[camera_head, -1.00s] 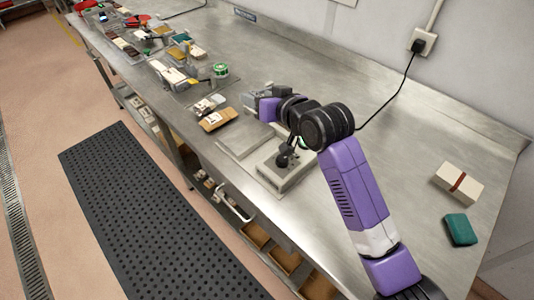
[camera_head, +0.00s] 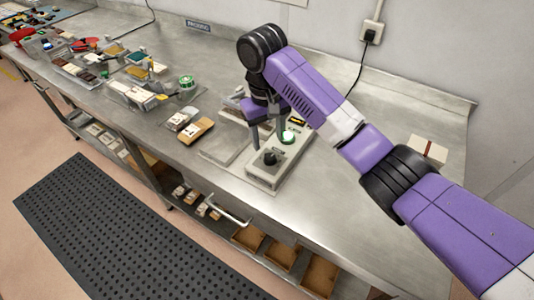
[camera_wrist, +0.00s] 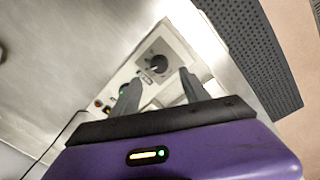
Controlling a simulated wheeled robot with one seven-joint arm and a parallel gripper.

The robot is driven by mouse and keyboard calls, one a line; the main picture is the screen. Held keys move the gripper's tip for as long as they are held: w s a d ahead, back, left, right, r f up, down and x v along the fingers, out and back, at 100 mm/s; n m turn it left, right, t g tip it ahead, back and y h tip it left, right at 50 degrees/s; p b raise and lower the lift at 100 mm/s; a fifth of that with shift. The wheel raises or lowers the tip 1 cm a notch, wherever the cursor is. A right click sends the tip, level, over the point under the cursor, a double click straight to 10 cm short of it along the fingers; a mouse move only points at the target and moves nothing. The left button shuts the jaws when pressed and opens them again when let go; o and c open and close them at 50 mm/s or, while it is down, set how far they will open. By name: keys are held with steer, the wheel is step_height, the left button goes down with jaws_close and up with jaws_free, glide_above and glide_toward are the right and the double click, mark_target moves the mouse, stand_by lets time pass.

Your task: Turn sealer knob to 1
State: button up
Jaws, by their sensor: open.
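The sealer (camera_head: 277,160) is a grey box on the steel bench with a flat plate beside it. My gripper (camera_wrist: 158,85) is open with nothing between the fingers. In the head view my gripper (camera_head: 254,134) hangs over the sealer, partly hidden by my arm. The knob's scale marks are too small to read.
Tan and white blocks (camera_head: 196,130) lie left of the sealer. Several trays with small parts stand further left. A white box with a brown band (camera_head: 428,150) lies at the right. A wall socket (camera_head: 371,32) with a black cable is behind. Bare bench lies front right.

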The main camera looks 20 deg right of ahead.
mark_target(269, 156)
step_height(269, 156, down, 5)
steer(key=shift+d+r+b, duration=0.1)
steer(key=shift+r+b, duration=0.1)
steer(key=shift+b, duration=0.6)
steer(key=shift+d+f+p, duration=0.15)
steer(key=shift+f+p, duration=0.2)
steer(key=shift+f, duration=0.75)
steer(key=shift+c, duration=0.4)
jaws_close()
